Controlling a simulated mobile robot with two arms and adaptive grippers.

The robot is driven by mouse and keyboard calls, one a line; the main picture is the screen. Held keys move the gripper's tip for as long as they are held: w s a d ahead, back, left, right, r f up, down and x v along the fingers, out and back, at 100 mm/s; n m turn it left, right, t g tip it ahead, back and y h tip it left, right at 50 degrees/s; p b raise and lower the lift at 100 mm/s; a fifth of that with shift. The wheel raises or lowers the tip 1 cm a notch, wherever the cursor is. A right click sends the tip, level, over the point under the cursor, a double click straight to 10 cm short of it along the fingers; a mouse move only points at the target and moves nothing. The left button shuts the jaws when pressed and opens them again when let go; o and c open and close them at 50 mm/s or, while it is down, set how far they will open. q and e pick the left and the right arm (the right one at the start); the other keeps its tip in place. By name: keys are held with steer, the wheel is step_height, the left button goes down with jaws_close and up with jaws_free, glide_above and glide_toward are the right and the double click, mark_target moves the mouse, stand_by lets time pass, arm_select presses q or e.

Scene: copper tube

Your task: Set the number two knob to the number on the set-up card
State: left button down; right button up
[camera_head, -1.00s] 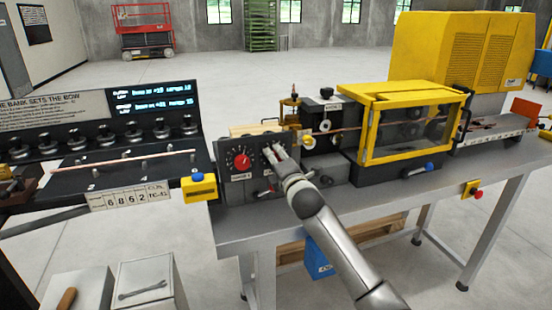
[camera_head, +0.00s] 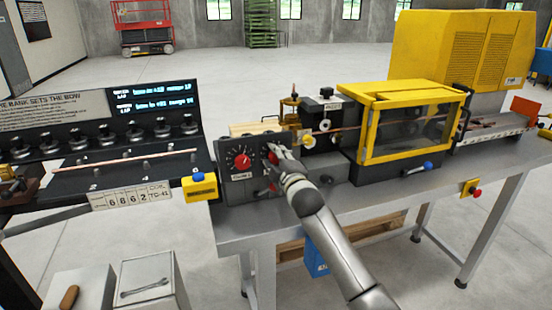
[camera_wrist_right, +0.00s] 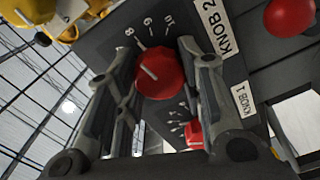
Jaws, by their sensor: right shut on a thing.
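My left gripper is out of view.
Knob 1 (camera_head: 242,161), also red, sits just left on the same panel. A red ball handle (camera_wrist_right: 290,16) shows near the KNOB 2 label. A lit display (camera_head: 152,98) with small text stands at left. The yellow-framed guard (camera_head: 410,122) stands to the right.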

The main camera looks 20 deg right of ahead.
steer(key=shift+f, duration=0.1)
stand_by(0.3)
steer(key=o, duration=1)
steer(key=shift+o, duration=0.2)
steer(key=s, duration=1.2)
steer(key=shift+d, duration=0.25)
